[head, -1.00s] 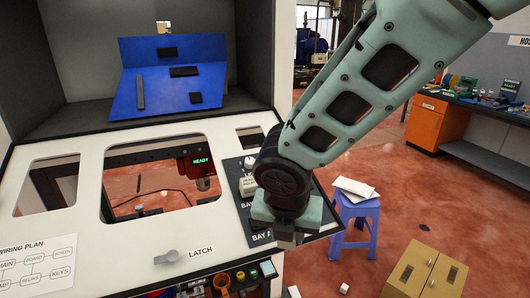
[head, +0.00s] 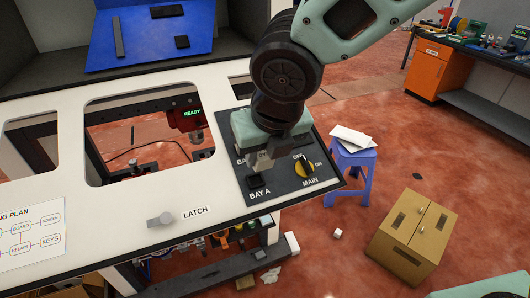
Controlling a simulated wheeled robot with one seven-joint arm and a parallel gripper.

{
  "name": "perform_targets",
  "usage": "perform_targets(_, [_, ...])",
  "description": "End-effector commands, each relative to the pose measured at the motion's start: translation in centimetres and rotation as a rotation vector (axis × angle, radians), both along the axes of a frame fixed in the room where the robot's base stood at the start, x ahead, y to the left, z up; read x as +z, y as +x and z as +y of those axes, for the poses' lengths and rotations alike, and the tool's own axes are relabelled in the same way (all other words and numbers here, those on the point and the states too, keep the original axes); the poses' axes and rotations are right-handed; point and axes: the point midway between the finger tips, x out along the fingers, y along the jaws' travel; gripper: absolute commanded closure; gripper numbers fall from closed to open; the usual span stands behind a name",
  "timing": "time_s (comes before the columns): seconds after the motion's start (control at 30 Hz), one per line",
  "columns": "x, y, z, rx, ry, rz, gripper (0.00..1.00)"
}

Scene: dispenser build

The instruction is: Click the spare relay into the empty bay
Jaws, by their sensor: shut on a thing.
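My gripper (head: 270,155) points down over the dark switch panel at the right of the white console. It is shut on a pale block, apparently a relay (head: 262,160), at the bay above and behind bay A. The arm and fingers hide most of this block, and I cannot tell whether it is seated or held just above the panel. Bay A (head: 256,181), with its label in front, shows as a dark socket with no relay in it. Another label starting "BA" is partly covered beside the gripper.
The grey latch lever (head: 160,219) lies on the console front. A blue stool (head: 350,170) and a cardboard box (head: 412,235) stand on the floor to the right.

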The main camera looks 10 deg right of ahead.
Motion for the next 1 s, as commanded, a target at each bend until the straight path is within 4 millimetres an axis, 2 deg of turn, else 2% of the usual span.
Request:
perform_targets(0.03, [-1.0,0.2,0.1,0.0,0.0,0.0,0.95])
perform_targets(0.6, [-5.8,2.1,0.6,0.001,-0.002,0.002,0.95])
perform_targets(0.8, [-6.7,2.6,0.7,-0.001,-0.001,0.001,0.95])
perform_targets(1.0, [-6.8,2.7,0.8,-0.001,0.0,0.0,0.95])
